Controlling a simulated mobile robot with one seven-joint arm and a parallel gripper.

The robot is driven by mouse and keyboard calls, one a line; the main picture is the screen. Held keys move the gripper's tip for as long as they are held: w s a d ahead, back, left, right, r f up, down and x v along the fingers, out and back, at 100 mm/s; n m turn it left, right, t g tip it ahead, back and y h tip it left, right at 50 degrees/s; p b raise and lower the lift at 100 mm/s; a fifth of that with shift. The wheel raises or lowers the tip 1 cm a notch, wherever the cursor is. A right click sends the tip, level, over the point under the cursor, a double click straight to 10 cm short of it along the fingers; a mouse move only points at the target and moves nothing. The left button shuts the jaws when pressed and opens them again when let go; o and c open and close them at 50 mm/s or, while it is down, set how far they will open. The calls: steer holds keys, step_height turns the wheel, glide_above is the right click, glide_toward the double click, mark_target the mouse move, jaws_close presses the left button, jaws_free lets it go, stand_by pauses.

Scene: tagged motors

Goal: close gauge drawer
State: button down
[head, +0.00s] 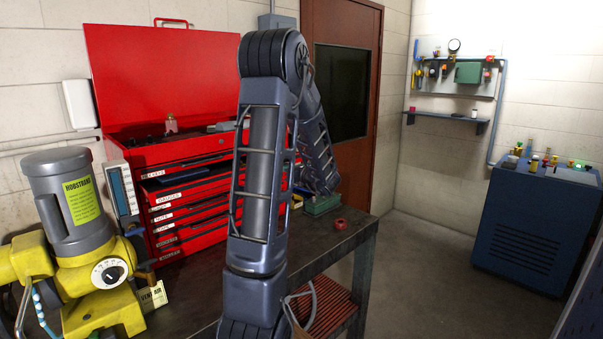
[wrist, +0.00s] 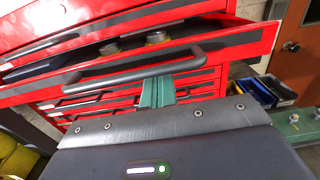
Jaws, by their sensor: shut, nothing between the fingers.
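The red tool chest (head: 180,150) stands on the bench with labelled drawers. The gauge drawer (head: 166,199) is pulled out, its dark inside showing above its front edge. In the wrist view this open drawer (wrist: 236,46) has a dark bar handle (wrist: 135,72), and round gauge-like parts (wrist: 156,38) lie inside. My gripper (wrist: 156,84) has its green fingers shut and empty, just under the handle near its middle; I cannot tell if they touch it. In the head view my arm hides the gripper and the drawer's right part.
A yellow machine with a grey motor (head: 60,195) stands close on the left of the bench. A red round part (head: 340,224) lies near the right bench edge. Blue bins (wrist: 252,92) sit right of the chest. Open floor lies between bench and blue cabinet (head: 530,225).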

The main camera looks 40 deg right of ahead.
steer(key=w, duration=0.8)
steer(key=shift+w, duration=0.4)
